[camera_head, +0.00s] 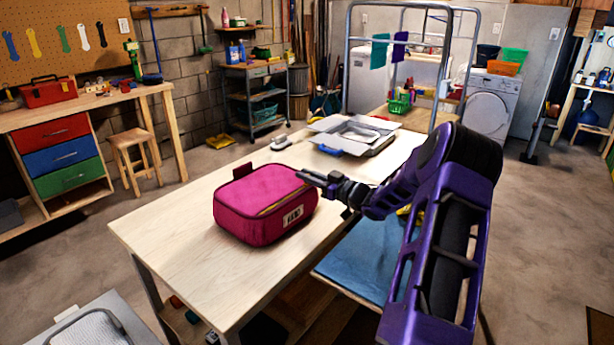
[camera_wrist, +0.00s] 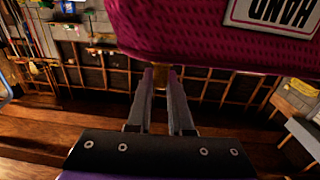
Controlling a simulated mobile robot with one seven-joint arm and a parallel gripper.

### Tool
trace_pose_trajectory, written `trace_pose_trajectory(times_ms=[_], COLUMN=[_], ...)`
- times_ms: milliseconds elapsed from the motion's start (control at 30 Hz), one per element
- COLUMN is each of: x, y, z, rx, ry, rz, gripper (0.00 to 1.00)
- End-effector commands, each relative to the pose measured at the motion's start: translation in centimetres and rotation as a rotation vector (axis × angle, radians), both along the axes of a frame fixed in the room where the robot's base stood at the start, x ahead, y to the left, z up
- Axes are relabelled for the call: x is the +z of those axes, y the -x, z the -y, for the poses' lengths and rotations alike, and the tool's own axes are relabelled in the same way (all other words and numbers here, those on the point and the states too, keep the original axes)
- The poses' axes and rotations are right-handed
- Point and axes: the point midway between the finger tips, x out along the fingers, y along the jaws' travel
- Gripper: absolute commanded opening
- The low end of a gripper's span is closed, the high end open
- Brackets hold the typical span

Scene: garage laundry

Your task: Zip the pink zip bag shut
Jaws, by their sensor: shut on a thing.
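The pink zip bag (camera_head: 245,193) stands on the pale wooden table (camera_head: 165,240), with a white label on its front side. A yellowish zip line (camera_head: 285,203) runs along the bag's top front edge. My gripper (camera_head: 308,177) reaches in from the right to the bag's right top corner. In the wrist view, the bag (camera_wrist: 180,38) fills the top, and the fingertips (camera_wrist: 161,73) are close together just below its edge. They are shut on a small tan piece, which looks like the zip pull and is mostly hidden between them. How far the zip is closed cannot be told.
An open grey case (camera_head: 352,148) lies behind the bag on the table, with a small grey item (camera_head: 281,142) beside it. A blue surface (camera_head: 365,262) lies below my arm. The table's left front is clear.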

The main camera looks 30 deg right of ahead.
Motion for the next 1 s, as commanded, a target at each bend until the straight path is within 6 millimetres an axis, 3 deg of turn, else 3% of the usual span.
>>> trace_pose_trajectory(times_ms=[367, 567, 600, 767, 1000], x=[0.0, 0.0, 0.0, 0.0, 0.0], y=[-0.6, -0.6, -0.6, -0.6, -0.6], z=[1.7, 1.7, 1.7, 1.7, 1.7], rx=[0.000, 0.000, 0.000, 0.000, 0.000], ry=[0.002, 0.000, 0.000, 0.000, 0.000], rz=[0.001, 0.000, 0.000, 0.000, 0.000], gripper=[0.00, 0.00, 0.22, 0.50, 0.50])
